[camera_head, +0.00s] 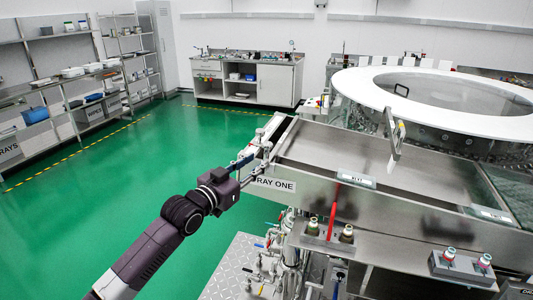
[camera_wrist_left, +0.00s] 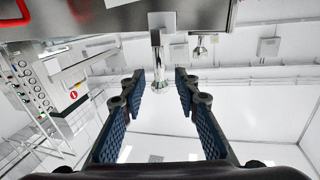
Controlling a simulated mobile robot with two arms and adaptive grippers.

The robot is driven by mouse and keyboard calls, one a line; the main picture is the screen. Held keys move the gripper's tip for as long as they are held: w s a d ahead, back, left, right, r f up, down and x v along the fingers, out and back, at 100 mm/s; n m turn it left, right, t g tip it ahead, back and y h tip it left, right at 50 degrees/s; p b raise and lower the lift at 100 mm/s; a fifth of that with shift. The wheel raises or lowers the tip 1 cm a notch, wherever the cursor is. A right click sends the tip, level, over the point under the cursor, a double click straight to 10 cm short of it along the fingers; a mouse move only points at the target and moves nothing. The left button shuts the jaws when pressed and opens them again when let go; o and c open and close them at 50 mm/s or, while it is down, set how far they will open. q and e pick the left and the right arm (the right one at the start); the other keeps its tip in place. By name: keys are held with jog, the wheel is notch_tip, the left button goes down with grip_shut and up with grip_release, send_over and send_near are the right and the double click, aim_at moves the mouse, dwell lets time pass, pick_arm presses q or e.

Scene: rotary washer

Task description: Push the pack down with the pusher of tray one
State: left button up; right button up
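Tray one (camera_head: 340,148) is a long steel trough, with its name plate (camera_head: 275,185) on the near left side. A pale metal bar (camera_head: 268,133), which looks like the pusher, lies across its left end. My left gripper (camera_head: 256,163) is at that end, beside the bar. In the left wrist view the left gripper (camera_wrist_left: 166,85) has its blue-padded fingers wide apart. A shiny metal knob on a stem (camera_wrist_left: 157,50) shows between and beyond them, with no finger visibly touching it. I cannot make out a pack in the tray. My right gripper is not in view.
A large white-rimmed round washer (camera_head: 440,110) stands behind the tray. An upright lever (camera_head: 394,135) rises at the tray's far side. Fittings and a red handle (camera_head: 332,210) stand in front. The green floor (camera_head: 120,200) at left is clear.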

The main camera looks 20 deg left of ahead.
aim_at(265, 156)
pick_arm(q)
jog(key=p+x, duration=0.1)
jog(key=x, duration=0.3)
jog(key=shift+w+d+r, duration=0.1)
jog(key=shift+w+d, duration=0.1)
jog(key=shift+w, duration=0.15)
jog(key=shift+w+d+p, duration=0.15)
jog(key=shift+w+p, duration=0.2)
jog(key=shift+w, duration=0.3)
grip_shut()
